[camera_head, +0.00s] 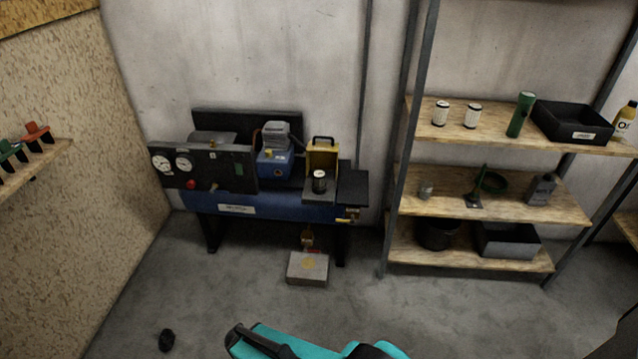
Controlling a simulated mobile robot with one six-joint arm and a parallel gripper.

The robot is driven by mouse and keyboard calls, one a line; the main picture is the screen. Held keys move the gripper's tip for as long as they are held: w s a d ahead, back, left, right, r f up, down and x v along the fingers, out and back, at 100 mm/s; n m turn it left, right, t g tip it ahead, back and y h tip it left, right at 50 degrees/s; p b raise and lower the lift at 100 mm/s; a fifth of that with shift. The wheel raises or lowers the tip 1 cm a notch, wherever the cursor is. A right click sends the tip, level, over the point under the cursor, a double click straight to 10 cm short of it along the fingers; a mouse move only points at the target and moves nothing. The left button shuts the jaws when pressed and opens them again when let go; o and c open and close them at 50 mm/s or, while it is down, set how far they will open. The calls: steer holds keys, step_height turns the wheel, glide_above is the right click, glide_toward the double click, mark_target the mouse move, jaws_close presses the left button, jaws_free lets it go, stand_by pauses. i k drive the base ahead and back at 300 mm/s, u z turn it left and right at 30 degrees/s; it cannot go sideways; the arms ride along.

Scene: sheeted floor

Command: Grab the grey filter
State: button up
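A small grey cylinder (425,190) stands upright at the left end of the middle shelf; it looks like the grey filter, but it is too small to be sure. Two white cylinders with dark bands, a left one (440,113) and a right one (472,115), stand on the top shelf. A dark canister with a pale top (319,182) stands on the compressor bench. Teal and black parts of my own arm show at the bottom edge, far from the shelves. I cannot make out my gripper's fingers.
The shelf rack's metal post (402,150) rises just left of the grey cylinder. A green stand (488,185) and grey bottle (541,190) share its shelf. A box (308,268) and a small dark object (167,340) lie on the floor. Floor before the rack is clear.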

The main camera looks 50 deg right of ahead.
mark_target(319, 175)
steer(key=i, duration=0.9)
steer(key=u, duration=0.05)
